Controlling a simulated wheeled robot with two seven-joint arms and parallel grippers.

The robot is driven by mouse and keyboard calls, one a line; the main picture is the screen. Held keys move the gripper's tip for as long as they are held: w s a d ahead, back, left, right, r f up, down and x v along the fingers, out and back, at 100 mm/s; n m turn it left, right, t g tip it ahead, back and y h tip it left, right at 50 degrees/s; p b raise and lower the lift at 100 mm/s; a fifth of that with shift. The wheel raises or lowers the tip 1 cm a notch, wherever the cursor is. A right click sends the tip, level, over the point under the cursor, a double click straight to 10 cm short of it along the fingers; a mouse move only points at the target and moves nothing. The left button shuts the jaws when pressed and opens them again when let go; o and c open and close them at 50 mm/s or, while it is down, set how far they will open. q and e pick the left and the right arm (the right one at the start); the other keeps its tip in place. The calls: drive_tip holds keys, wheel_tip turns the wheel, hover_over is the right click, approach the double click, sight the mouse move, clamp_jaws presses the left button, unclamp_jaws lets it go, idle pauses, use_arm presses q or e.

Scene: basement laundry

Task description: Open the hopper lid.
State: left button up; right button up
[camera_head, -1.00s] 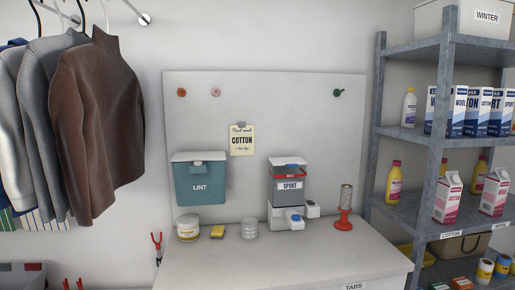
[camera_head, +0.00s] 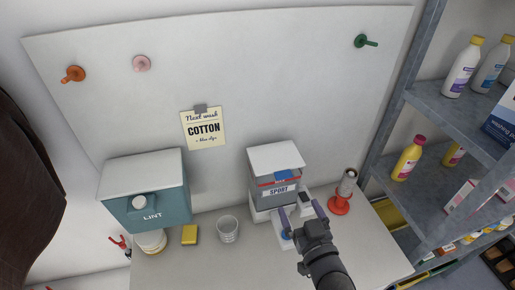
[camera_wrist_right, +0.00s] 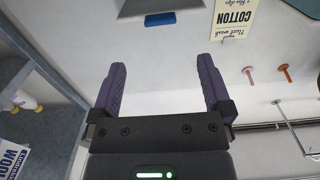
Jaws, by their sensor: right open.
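The hopper (camera_head: 272,197), a grey dispenser with a red band and a SPORT label, stands on the counter against the back panel. Its white lid (camera_head: 274,157) lies closed on top, with a blue tab (camera_head: 284,175) at the front edge. The blue tab (camera_wrist_right: 160,19) also shows at the top of the right wrist view, beyond the fingertips. My right gripper (camera_head: 301,211) is open and empty, in front of the hopper's lower part in the head view, and not touching the lid. It hides part of the hopper's base. My left gripper is out of view.
A teal LINT bin (camera_head: 150,214) stands left of the hopper. A clear cup (camera_head: 228,230) and a yellow sponge (camera_head: 190,235) lie between them. A red-based stand (camera_head: 341,203) is close on the right, near the grey shelf unit (camera_head: 455,130). A COTTON note (camera_head: 204,129) hangs behind.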

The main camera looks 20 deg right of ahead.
sight(285, 178)
drive_tip(key=w, duration=0.9)
drive_tip(key=shift+w+d+r+b, duration=0.1)
drive_tip(key=shift+d+b, duration=0.15)
drive_tip(key=shift+b, duration=0.1)
clamp_jaws()
